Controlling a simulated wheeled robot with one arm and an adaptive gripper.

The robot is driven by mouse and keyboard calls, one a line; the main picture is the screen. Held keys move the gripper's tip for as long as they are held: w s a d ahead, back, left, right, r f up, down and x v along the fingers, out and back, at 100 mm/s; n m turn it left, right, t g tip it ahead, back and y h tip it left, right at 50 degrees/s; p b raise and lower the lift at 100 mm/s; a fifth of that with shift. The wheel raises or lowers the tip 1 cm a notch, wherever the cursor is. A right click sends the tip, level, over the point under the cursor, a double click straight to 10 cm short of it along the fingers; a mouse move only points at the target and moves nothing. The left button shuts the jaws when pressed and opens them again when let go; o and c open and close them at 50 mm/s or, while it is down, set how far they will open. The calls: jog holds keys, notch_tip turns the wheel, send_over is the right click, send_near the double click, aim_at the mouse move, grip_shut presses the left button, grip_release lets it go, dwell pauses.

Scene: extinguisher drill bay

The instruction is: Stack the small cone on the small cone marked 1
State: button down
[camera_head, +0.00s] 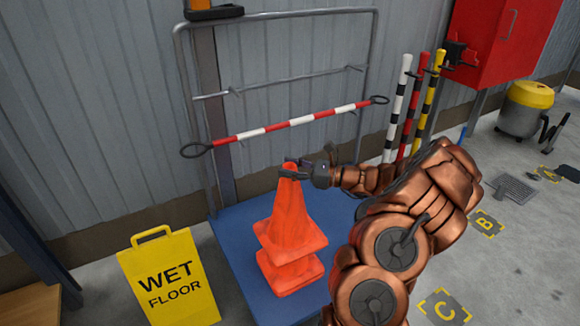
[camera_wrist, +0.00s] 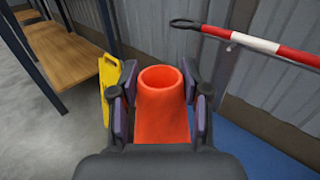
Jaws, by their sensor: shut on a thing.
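An orange small cone (camera_head: 290,217) is upright in the head view, with my gripper (camera_head: 297,173) shut on its top. In the wrist view the cone's open round top (camera_wrist: 162,95) sits between the two fingers of my gripper (camera_wrist: 160,100). A second orange cone (camera_head: 290,272) is directly beneath it on the blue platform (camera_head: 241,258). The upper cone is over the lower one, and only the lower cone's base and lower part show. I cannot tell whether the upper cone rests fully on it. No number mark is visible on either cone.
A yellow wet floor sign (camera_head: 168,280) stands left of the platform. A red and white bar (camera_head: 290,123) hangs on a metal rack behind the cones. Striped poles (camera_head: 411,108) stand at the back right, beside a red cabinet (camera_head: 503,38). Floor with marked squares is open at right.

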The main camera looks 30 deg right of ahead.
jog(key=shift+f, duration=0.1)
dwell(0.4)
jog(key=shift+f+b, duration=1.5)
jog(key=shift+f, duration=5.15)
jog(key=shift+c, duration=2.3)
grip_release()
jog(key=v, duration=1.2)
